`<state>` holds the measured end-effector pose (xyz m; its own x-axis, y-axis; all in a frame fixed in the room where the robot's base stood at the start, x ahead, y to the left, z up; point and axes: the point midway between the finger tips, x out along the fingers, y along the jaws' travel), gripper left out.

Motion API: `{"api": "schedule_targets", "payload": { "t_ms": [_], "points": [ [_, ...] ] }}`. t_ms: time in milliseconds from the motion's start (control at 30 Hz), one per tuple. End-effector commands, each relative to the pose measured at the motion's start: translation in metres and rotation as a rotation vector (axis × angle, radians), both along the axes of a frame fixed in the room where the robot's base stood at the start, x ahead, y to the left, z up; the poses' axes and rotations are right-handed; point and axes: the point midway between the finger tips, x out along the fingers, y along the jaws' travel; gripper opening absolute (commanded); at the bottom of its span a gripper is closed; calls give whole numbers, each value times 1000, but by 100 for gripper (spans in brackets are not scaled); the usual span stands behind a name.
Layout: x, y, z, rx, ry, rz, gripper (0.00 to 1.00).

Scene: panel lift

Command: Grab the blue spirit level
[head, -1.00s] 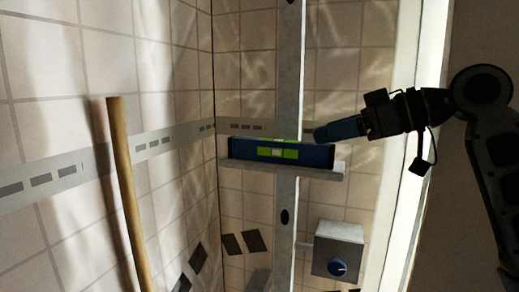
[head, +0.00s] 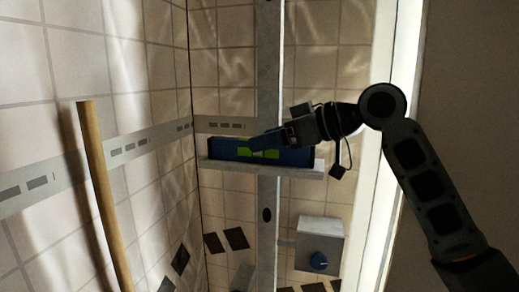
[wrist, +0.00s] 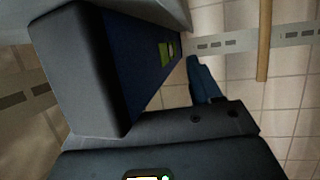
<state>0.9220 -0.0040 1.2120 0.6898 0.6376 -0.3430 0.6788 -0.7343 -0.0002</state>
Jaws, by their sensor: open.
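The blue spirit level (head: 230,149), with green vial parts near its middle, lies along a narrow grey ledge (head: 219,166) on the tiled wall in the head view. My gripper (head: 262,142) reaches in from the right, with its fingers at the level's middle in the picture. In the wrist view the level (wrist: 118,60) is large and close, its dark end cap towards the camera. One blue finger (wrist: 205,80) shows beside the level, with a gap between them. The gripper is open; the other finger is hidden.
A vertical metal post (head: 269,80) runs behind the ledge. A grey box with a blue knob (head: 319,245) is below right. A wooden pole (head: 104,195) leans at the left. A bright upright edge (head: 391,100) stands right of the ledge.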

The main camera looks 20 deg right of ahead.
Motion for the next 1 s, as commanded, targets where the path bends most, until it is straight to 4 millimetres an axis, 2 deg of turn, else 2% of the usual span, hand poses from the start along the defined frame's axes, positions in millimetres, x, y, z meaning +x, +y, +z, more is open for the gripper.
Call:
{"api": "schedule_targets", "payload": {
  "t_ms": [167, 833, 1000],
  "points": [
    [0, 0, 0, 0, 0, 0, 63],
    [0, 0, 0, -1, 1, 0, 0],
    [0, 0, 0, 0, 0, 0, 0]
  ]
}}
